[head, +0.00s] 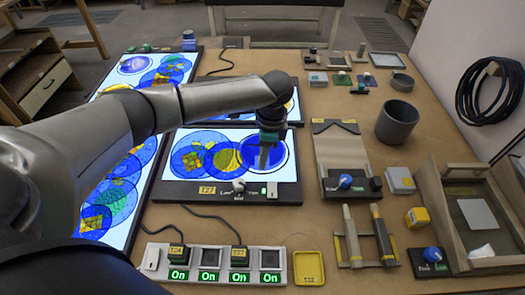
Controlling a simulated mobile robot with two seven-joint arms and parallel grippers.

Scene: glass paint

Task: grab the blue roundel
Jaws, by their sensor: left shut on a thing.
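A dark blue roundel (277,158) is at the right of the lit panel (212,190) marked T27, inside a pale ring. My left gripper (265,158) reaches down over it from above and is shut on it. The fingers hide part of the roundel. I cannot tell whether it is lifted off the panel. Two more round blue pieces with yellow patterns, a left one (184,160) and a middle one (228,158), overlap on the same panel. My right gripper is not in view.
A long lit panel (130,238) with more blue and yellow rounds lies at left. A switch strip (210,264) and a yellow tray (308,267) are in front. A grey pot (396,122), a ramp-like board (342,150) and a wooden box (440,220) stand at right.

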